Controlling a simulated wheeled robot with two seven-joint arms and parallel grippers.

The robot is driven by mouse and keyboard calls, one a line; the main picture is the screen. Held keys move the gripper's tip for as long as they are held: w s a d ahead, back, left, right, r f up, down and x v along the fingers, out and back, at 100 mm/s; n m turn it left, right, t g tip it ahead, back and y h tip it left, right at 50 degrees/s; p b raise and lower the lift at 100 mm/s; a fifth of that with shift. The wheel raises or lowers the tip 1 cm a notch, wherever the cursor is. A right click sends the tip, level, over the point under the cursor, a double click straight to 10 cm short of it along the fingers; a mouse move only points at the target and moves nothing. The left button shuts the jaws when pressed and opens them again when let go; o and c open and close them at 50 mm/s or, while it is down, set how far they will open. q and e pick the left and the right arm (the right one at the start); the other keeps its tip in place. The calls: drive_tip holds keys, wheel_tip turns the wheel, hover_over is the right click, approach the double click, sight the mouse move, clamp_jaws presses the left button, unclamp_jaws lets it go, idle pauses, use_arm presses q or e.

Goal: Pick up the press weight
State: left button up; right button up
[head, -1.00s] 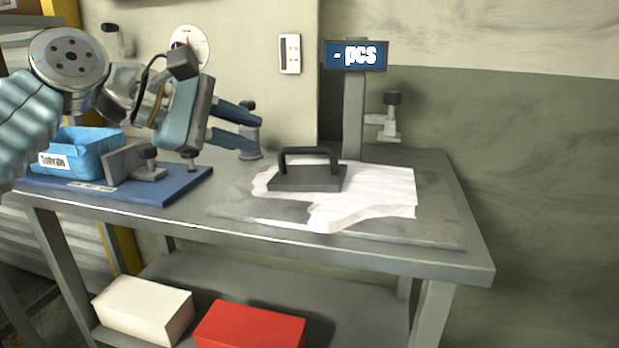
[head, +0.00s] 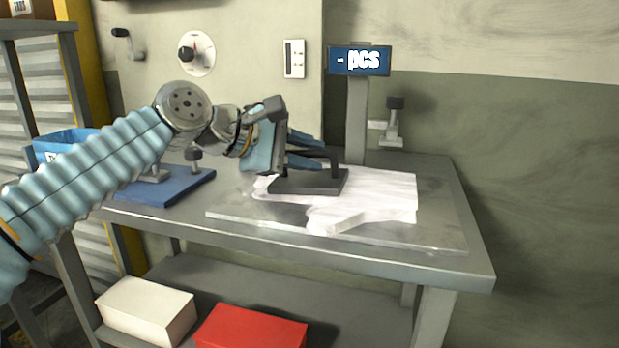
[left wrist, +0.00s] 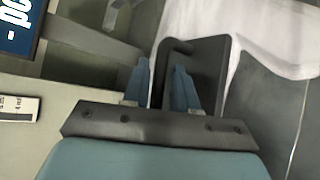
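The press weight (head: 308,184) is a dark grey block with a bar handle. It lies on a white glove-shaped film (head: 385,195) on the bench plate. My left gripper (head: 316,150) is at the handle, pointing right. In the left wrist view its two blue fingers (left wrist: 161,82) are apart. The weight (left wrist: 207,62) also shows there, with part of its handle between the fingers and a gap visible on the left finger's side. The fingers partly hide the handle in the head view. My right gripper is in neither view.
A "- pcs" display (head: 358,60) stands on a post behind the plate (head: 250,215). A blue base (head: 180,186) with a clamp and a blue bin (head: 62,143) are at the left. White (head: 145,310) and red (head: 250,330) boxes are on the lower shelf.

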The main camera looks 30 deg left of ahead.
use_arm(q)
drive_tip(key=shift+w+d+f, duration=0.15)
drive_tip(key=shift+w+d, duration=0.05)
drive_tip(key=shift+w, duration=0.15)
drive_tip(key=shift+c, duration=0.3)
clamp_jaws()
